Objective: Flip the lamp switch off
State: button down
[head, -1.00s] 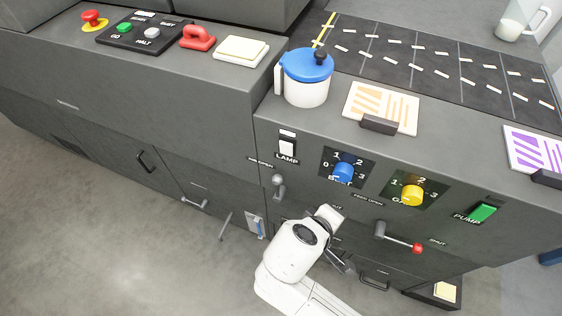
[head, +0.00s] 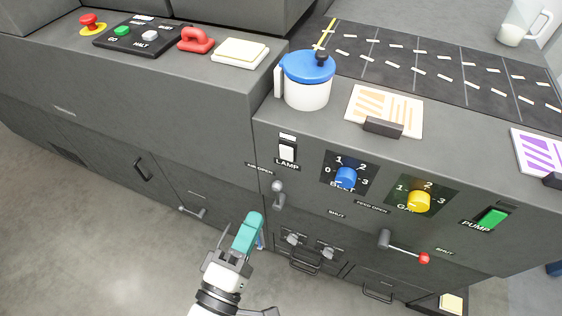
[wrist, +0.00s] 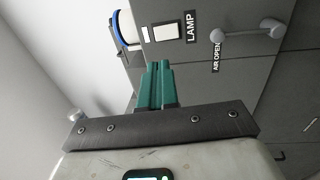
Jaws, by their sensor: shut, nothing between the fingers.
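The lamp switch (head: 287,151) is a white rocker in a dark frame on the front face of the grey cabinet, above the label LAMP. In the wrist view the white rocker (wrist: 162,32) shows sideways near the top, beside its label. My gripper (head: 254,219) has teal fingers, shut and empty, below and to the left of the switch and apart from it. In the wrist view the fingertips (wrist: 159,66) point up towards the switch, with a gap between.
A grey air lever (head: 278,194) sticks out below the switch. A blue knob (head: 346,177), a yellow knob (head: 418,201) and a green pump switch (head: 492,219) are to the right. A blue-lidded pot (head: 306,88) stands on the ledge above.

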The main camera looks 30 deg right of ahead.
aim_at(287, 151)
jog(key=p+x, duration=0.2)
jog(key=x, duration=1.2)
jog(key=shift+s, duration=0.1)
jog(key=shift+d, duration=0.1)
jog(key=shift+r, duration=0.15)
